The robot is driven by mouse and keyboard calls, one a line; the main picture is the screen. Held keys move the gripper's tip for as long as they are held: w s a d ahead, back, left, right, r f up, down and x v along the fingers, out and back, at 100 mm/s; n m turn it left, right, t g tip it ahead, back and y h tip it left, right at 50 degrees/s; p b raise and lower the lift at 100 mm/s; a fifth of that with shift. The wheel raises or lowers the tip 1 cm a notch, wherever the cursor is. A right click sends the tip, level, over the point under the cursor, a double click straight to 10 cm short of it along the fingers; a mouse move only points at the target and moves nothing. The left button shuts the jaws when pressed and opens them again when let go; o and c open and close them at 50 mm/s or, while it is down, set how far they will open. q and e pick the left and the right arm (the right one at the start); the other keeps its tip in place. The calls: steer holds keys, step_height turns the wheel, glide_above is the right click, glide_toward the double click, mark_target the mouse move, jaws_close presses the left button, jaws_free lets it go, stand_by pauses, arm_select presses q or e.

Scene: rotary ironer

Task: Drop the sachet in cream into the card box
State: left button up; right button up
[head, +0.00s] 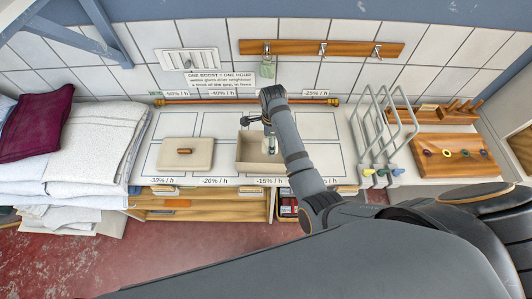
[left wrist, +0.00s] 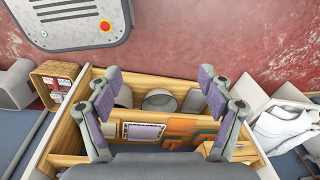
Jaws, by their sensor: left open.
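An open cream-tan card box (head: 246,160) stands on the tiled worktop in the head view, left of my right forearm. My right gripper (head: 258,122) hangs over its back edge. It is small and partly hidden by its wrist, so its fingers do not read clearly. A greyish thing shows by the box's right side, too small to make out. My left gripper (left wrist: 168,92) is open, its fingers wide apart over a wooden drawer (left wrist: 140,78) with nothing between their pads. I cannot clearly pick out the cream sachet in either view.
A flat beige block (head: 190,158) with a brown handle lies left of the box. A wire rack (head: 385,125) and a pegged wooden board (head: 455,155) stand at right. Folded linen (head: 90,140) is stacked at left. The drawer holds round cups and coloured cards (left wrist: 180,125); a small crate (left wrist: 58,82) is beside it.

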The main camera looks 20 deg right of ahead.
steer(key=shift+o, duration=2)
steer(key=shift+w, duration=0.1)
steer(key=shift+d+f, duration=0.1)
steer(key=shift+r, duration=0.45)
arm_select(q)
steer(key=shift+w, duration=0.6)
arm_select(e)
step_height(320, 180, up, 7)
steer(key=shift+f, duration=0.15)
arm_select(q)
steer(key=shift+d, duration=0.1)
